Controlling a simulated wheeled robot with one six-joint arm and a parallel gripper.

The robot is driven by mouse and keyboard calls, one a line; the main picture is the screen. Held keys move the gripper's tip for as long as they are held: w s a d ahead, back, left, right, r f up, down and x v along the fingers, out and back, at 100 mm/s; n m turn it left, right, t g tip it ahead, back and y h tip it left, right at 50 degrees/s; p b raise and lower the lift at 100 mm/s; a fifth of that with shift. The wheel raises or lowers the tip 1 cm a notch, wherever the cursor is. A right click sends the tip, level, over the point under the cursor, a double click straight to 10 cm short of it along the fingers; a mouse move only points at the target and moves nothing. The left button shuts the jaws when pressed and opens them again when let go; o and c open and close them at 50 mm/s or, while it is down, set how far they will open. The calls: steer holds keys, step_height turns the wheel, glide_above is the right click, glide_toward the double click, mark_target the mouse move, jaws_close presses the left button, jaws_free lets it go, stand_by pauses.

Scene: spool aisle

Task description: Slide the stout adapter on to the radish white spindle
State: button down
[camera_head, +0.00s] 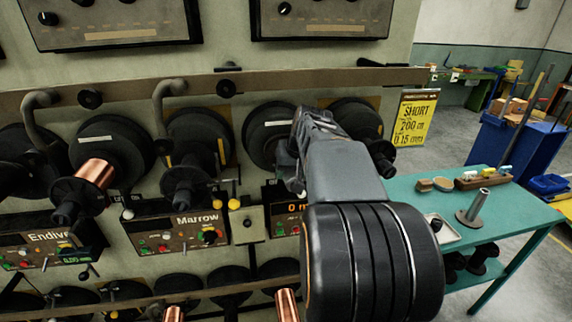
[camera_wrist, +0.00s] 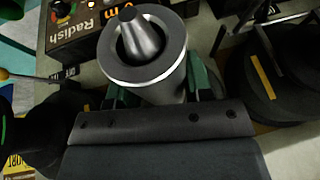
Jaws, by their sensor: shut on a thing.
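The stout adapter (camera_wrist: 112,58), a thick pale metal ring, is held in my gripper (camera_wrist: 155,88), whose dark green fingers sit on either side of it. A grey metal cone-tipped spindle (camera_wrist: 138,38) shows inside the ring, its tip standing out past the rim; the adapter is around it, with a dark gap between. How far along the spindle the adapter sits is hidden. In the head view my gripper (camera_head: 297,160) is in front of the black flange with a white label (camera_head: 262,140), and my wrist hides the adapter and spindle.
The Radish panel (camera_wrist: 85,22) is close by in the wrist view. A black flange with a yellow label (camera_wrist: 262,85) stands beside the gripper. Other spindles, one with a copper spool (camera_head: 97,172), line the rack. A teal table (camera_head: 510,215) with a metal post (camera_head: 478,205) stands right.

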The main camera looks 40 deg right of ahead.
steer(key=shift+w, duration=0.1)
steer(key=shift+w+d, duration=0.25)
steer(key=shift+w, duration=0.1)
steer(key=shift+c, duration=2.3)
jaws_free()
